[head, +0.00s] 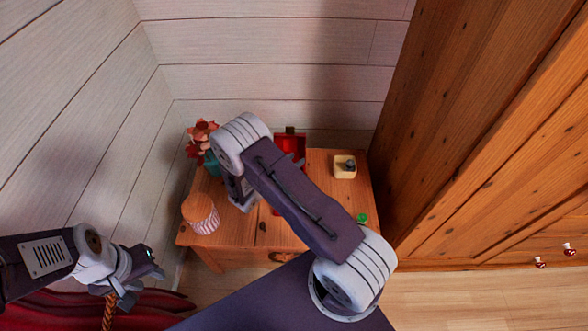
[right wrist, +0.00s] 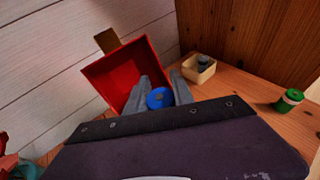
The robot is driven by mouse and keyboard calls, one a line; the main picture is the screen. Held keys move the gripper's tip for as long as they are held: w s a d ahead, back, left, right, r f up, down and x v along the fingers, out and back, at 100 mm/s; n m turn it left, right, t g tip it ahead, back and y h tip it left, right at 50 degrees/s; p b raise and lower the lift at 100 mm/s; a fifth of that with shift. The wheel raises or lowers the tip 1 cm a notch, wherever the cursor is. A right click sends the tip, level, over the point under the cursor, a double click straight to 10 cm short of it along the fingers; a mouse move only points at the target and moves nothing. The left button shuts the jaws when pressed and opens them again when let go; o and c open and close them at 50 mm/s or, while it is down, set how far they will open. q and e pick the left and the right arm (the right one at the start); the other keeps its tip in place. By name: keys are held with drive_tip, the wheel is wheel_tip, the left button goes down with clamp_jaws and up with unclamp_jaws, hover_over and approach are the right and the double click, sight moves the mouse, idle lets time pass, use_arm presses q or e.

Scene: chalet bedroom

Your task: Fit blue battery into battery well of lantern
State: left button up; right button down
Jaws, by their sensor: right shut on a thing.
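The blue battery (right wrist: 160,98) shows its round end in the right wrist view, between the two fingers of my right gripper (right wrist: 160,76), which is shut on it. The red lantern (right wrist: 104,78), an open-faced red box with a brown tab, is just beyond the fingers. The battery overlaps its lower right edge in that view; I cannot tell whether they touch. In the head view the lantern (head: 291,144) is partly behind my right arm, which hides the battery and right gripper. My left gripper (head: 150,268) is off the table at lower left, its jaw opening unclear.
On the wooden table (head: 330,195), a cream box (head: 341,173) holds a grey object (head: 350,165). A green cylinder (head: 362,217) stands near the right edge. A wooden wardrobe (head: 480,130) rises at right.

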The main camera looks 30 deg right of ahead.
wheel_tip(320, 180, down, 4)
drive_tip(key=shift+b, duration=0.65)
drive_tip(key=shift+r, duration=0.1)
drive_tip(key=shift+f, duration=0.25)
drive_tip(key=c, duration=1.1)
unclamp_jaws()
